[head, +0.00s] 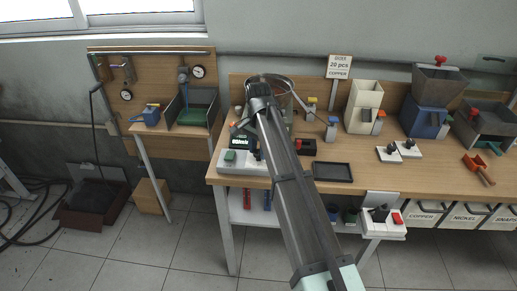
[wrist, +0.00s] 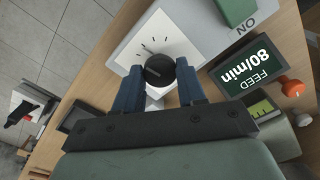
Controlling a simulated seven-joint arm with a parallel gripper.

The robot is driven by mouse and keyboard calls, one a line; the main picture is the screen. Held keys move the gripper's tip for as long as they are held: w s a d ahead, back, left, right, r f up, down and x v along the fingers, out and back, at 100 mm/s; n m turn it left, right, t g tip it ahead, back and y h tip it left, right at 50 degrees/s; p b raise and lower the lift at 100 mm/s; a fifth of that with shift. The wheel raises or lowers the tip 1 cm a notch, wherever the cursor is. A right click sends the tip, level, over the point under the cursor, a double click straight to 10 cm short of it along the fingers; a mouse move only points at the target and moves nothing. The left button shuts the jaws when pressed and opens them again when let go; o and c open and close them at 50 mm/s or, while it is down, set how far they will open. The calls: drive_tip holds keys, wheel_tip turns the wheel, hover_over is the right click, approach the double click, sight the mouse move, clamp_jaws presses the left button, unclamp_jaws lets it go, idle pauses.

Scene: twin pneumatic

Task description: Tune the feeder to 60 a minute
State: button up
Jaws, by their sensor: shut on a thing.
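In the wrist view my gripper (wrist: 158,82) has its two blue fingers shut on a round black knob (wrist: 160,68), one finger on each side. The knob sits on a pale control plate (wrist: 135,38) with a dial of tick marks. The display (wrist: 246,66) next to it reads FEED 80/min. A green block (wrist: 236,10) lies beside the word ON. In the head view the control box (head: 240,167) with its display (head: 243,142) stands at the bench's left front; my arm hides the knob and fingers. A round feeder bowl (head: 289,84) stands behind.
An orange knob (wrist: 289,86) sits close to the display. A black tray (head: 332,172) lies right of my arm. The bench (head: 375,180) carries hoppers (head: 362,98) and small switch boxes (head: 388,154) further right. A sign (head: 340,67) reads 20 pcs copper.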

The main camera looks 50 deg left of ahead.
drive_tip(key=c, duration=0.4)
drive_tip(key=shift+c, duration=0.2)
drive_tip(key=shift+n, duration=0.3)
drive_tip(key=n, duration=0.4)
drive_tip(key=shift+n, duration=2.6)
drive_tip(key=shift+a, duration=0.1)
drive_tip(key=o, duration=1.1)
drive_tip(key=shift+c, duration=0.2)
